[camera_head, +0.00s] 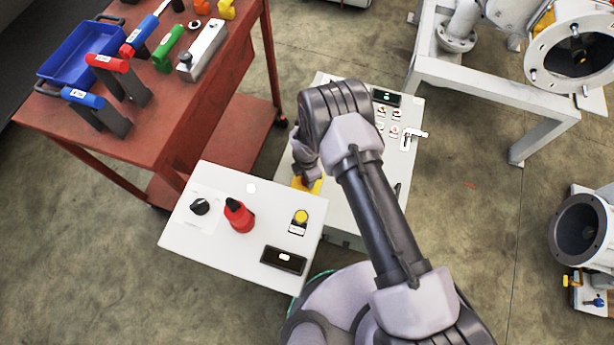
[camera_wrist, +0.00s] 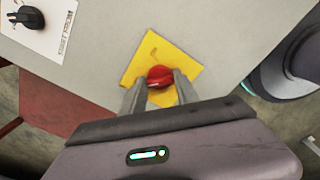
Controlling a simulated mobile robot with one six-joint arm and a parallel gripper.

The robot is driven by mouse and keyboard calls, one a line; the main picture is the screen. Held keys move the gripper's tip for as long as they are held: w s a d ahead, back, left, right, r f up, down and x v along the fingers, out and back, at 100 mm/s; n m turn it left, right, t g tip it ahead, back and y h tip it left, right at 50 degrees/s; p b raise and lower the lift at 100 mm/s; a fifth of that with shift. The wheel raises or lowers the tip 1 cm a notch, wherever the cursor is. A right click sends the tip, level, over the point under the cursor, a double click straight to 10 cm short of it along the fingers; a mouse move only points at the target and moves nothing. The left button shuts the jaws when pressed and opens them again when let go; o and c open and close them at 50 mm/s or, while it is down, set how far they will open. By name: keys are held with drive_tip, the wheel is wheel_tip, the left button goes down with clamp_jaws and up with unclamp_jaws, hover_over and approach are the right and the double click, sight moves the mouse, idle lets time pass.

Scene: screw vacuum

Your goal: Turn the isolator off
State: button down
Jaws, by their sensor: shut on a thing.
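The isolator shows in the wrist view as a red knob (camera_wrist: 160,76) on a square yellow plate (camera_wrist: 185,57). The plate is fixed to a pale grey panel face (camera_wrist: 105,40). My gripper (camera_wrist: 160,86) is shut on the red knob, with one finger on each side of it. The fingers and gripper body hide the near part of the plate. In the head view, a piece of the yellow plate (camera_head: 308,184) shows below my gripper (camera_head: 305,178); my arm hides the red knob there.
A black rotary knob (camera_wrist: 24,17) beside a paper label is at the wrist view's upper left. In the head view, a white panel (camera_head: 265,205) bears a red handle (camera_head: 238,215) and yellow button (camera_head: 301,216). A red-brown bench (camera_head: 160,115) with tools stands left.

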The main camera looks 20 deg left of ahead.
drive_tip(key=c, duration=0.9)
unclamp_jaws()
drive_tip(key=shift+r, duration=0.1)
wheel_tip(320, 180, up, 17)
drive_tip(key=p, duration=0.7)
drive_tip(key=shift+r, duration=0.1)
